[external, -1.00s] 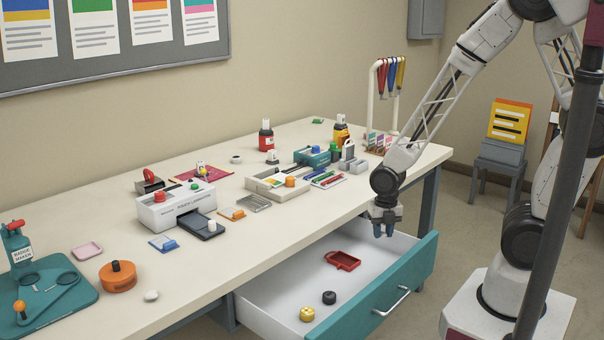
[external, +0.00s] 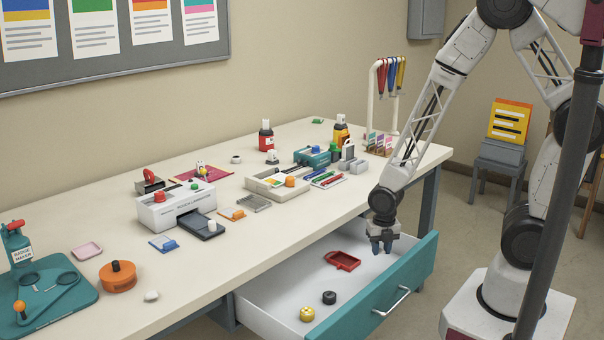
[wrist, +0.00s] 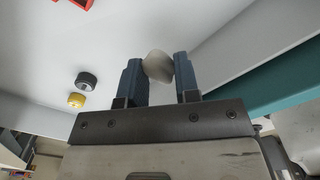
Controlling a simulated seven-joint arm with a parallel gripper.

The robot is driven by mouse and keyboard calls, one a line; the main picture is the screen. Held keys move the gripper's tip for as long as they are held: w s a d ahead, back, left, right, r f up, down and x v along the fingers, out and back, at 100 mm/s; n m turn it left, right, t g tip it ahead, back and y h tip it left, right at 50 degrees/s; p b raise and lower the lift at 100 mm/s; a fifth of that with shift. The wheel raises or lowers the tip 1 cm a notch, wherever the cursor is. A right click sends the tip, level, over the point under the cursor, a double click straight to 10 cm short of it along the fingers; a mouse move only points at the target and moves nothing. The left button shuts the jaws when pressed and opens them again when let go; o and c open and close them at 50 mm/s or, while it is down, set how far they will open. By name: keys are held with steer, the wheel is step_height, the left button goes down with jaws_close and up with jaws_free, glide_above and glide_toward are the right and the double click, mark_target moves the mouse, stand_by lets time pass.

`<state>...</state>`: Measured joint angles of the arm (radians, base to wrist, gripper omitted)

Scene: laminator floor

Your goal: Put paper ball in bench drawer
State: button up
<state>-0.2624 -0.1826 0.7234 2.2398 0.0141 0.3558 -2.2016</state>
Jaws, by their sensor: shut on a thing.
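A whitish paper ball (wrist: 158,67) sits between the two blue fingers of my gripper (wrist: 160,80), which are shut on it. In the external view my gripper (external: 381,246) points down over the right, far part of the open bench drawer (external: 285,295), near its teal front panel; the ball cannot be made out there. The drawer is pulled out from under the bench. The wrist view shows the white drawer floor (wrist: 130,35) beneath the fingers. Whether the ball touches the floor I cannot tell.
The drawer holds a red tray (external: 342,260), a black round piece (external: 329,297) and a yellow round piece (external: 307,314), all left of my gripper. The bench top (external: 240,235) carries a laminator (external: 176,209), a small white lump (external: 151,296) and several other items.

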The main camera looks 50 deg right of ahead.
mark_target(382, 248)
steer(key=shift+f, duration=2.35)
steer(key=shift+f, duration=0.1)
steer(key=shift+f, duration=1.8)
steer(key=shift+f, duration=0.1)
steer(key=o, duration=0.9)
steer(key=shift+r, duration=6.15)
